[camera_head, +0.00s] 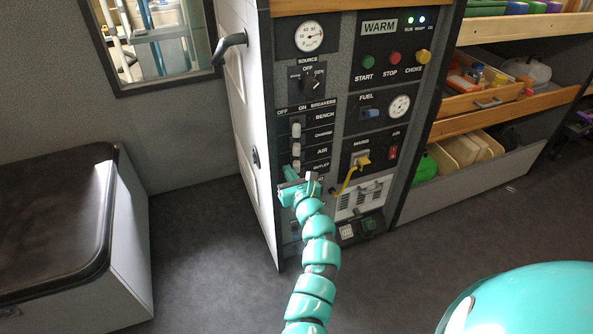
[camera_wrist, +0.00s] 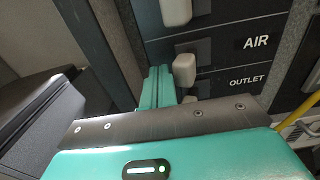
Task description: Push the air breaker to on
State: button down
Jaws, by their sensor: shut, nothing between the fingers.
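The breaker panel (camera_head: 307,145) on the console has OFF and ON marked at its top and a column of pale levers. In the wrist view the AIR label (camera_wrist: 256,42) has a pale lever (camera_wrist: 186,48) to its left. Whether that lever stands at OFF or ON I cannot tell. My gripper (camera_head: 290,173) is in front of the panel's lower part. Contact is unclear. The gripper partly hides the OUTLET lever (camera_wrist: 190,99).
A larger pale lever (camera_wrist: 175,10) is above the AIR lever.

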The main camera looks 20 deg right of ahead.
jog(key=shift+d, duration=0.1)
dwell(0.3)
jog(key=shift+d, duration=1.4)
jog(key=shift+d+r, duration=0.15)
jog(key=shift+d, duration=0.45)
jog(key=shift+d+r, duration=0.15)
jog(key=shift+d, duration=0.4)
jog(key=shift+f, duration=0.1)
jog(key=p, duration=0.2)
send_near(298, 169)
jog(key=shift+w+d, duration=0.65)
jog(key=shift+d, duration=0.05)
jog(key=shift+f, duration=0.15)
